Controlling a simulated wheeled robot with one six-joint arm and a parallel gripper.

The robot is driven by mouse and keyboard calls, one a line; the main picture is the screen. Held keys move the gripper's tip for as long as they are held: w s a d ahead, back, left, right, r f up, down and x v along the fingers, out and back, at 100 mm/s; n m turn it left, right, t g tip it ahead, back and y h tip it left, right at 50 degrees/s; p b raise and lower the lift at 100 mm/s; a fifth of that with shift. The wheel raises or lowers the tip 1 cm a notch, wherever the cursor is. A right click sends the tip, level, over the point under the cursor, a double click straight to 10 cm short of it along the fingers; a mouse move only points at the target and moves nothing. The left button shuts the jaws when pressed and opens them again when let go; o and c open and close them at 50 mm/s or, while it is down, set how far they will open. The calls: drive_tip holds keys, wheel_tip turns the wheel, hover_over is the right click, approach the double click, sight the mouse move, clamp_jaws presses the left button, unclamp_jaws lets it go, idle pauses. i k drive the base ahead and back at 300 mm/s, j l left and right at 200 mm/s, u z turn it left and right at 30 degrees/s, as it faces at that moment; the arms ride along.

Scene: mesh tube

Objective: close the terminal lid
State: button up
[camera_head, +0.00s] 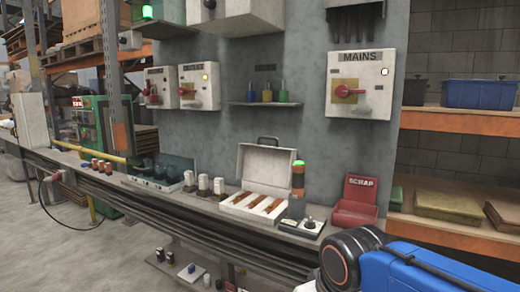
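A white terminal box (230,211) sits on the long bench near the middle of the view. Its lid (263,166) stands open, tilted up at the back, with a dark handle on its top edge. Several copper-brown bars (254,204) lie inside the box. My arm shows at the lower right as a blue link and a dark round joint, well to the right of the box. My gripper is out of view, so its state does not show.
A stack light (298,177) with a green top stands just right of the lid, behind a small meter with a knob (309,222). A red SCRAP bin (355,203) is farther right. White-capped posts (203,186) stand left of the box.

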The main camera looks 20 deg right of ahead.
sight(272, 166)
drive_tip(key=l+u, duration=0.15)
drive_tip(key=l, duration=0.5)
drive_tip(key=l+u, duration=0.15)
drive_tip(key=l, duration=0.5)
drive_tip(key=k+l+u, duration=0.2)
drive_tip(key=l, duration=0.4)
drive_tip(key=l+u, duration=0.15)
drive_tip(key=l, duration=0.5)
drive_tip(key=k+j+z, duration=0.1)
drive_tip(key=j+z, duration=0.3)
drive_tip(key=j, duration=0.8)
drive_tip(key=i+u, duration=0.15)
drive_tip(key=u, duration=0.15)
drive_tip(key=i+l+u, duration=0.1)
drive_tip(key=u, duration=0.2)
